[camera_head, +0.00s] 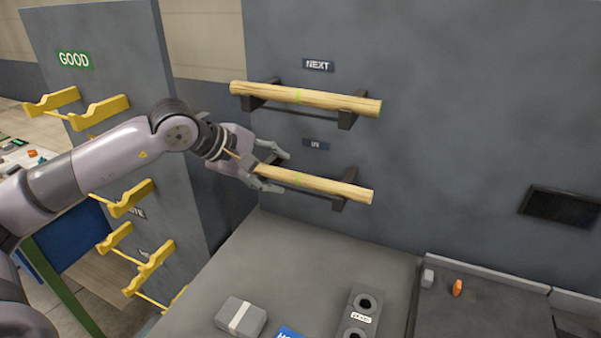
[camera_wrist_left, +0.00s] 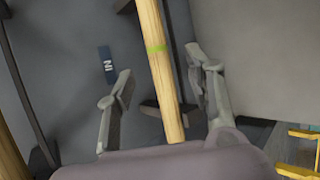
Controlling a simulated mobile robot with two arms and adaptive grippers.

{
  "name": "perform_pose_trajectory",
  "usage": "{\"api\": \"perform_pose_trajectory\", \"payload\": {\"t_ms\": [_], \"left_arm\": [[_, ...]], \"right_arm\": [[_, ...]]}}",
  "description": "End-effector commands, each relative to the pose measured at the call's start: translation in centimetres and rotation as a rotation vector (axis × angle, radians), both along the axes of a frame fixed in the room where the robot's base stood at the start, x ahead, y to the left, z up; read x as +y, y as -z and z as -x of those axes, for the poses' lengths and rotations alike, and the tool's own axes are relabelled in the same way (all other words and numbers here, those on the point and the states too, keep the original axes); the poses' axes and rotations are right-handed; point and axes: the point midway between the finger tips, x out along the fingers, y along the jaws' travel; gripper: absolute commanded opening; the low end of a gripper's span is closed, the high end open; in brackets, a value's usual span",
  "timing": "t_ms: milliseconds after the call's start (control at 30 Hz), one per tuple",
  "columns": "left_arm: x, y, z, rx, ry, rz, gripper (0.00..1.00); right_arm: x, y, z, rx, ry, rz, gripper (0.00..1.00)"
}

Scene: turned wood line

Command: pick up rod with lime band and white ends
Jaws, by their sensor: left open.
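A pale wooden rod with a lime band (camera_head: 330,187) rests on the dark bracket under the IN label. A similar rod with a lime band (camera_head: 335,102) rests on the bracket under the NEXT label. White ends are not clear on either rod. My left gripper (camera_head: 281,171) is open at the left part of the lower rod, hiding its left end. In the left wrist view, the lower rod (camera_wrist_left: 163,80) runs between the two spread fingers, and neither finger is seen touching it. My right gripper is not in view.
Yellow hooks (camera_head: 130,199) stick out from the grey GOOD panel (camera_head: 105,40) at left. Below the rods is a grey worktop (camera_head: 310,260) with a grey block (camera_head: 240,316) and a two-hole block (camera_head: 359,318).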

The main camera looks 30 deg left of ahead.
Motion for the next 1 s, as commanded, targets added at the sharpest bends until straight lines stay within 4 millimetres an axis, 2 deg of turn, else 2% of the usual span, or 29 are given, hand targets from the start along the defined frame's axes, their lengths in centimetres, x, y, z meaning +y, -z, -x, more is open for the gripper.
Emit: {"api": "perform_pose_trajectory", "payload": {"t_ms": [200, 333, 433, 567, 867, 1000], "left_arm": [[-0.6, 0.9, -1.1, 0.0, 0.001, 0.002, 0.48], [-1.4, 1.5, -2.2, 0.002, 0.001, 0.003, 0.48], [-2.2, 2.3, -3.3, 0.002, 0.002, 0.004, 0.48], [-2.5, 3.6, -4.3, 0.002, 0.0, 0.003, 0.48], [-2.6, 4.0, -4.6, -0.001, 0.0, 0.002, 0.48], [-2.6, 4.0, -4.6, -0.001, 0.0, 0.002, 0.38]], "right_arm": [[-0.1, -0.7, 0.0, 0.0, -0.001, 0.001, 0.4], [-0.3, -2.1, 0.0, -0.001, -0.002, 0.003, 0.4], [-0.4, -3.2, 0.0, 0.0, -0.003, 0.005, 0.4], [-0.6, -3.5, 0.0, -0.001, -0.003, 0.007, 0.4], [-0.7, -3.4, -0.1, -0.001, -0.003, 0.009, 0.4], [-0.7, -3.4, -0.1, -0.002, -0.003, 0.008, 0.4]]}}
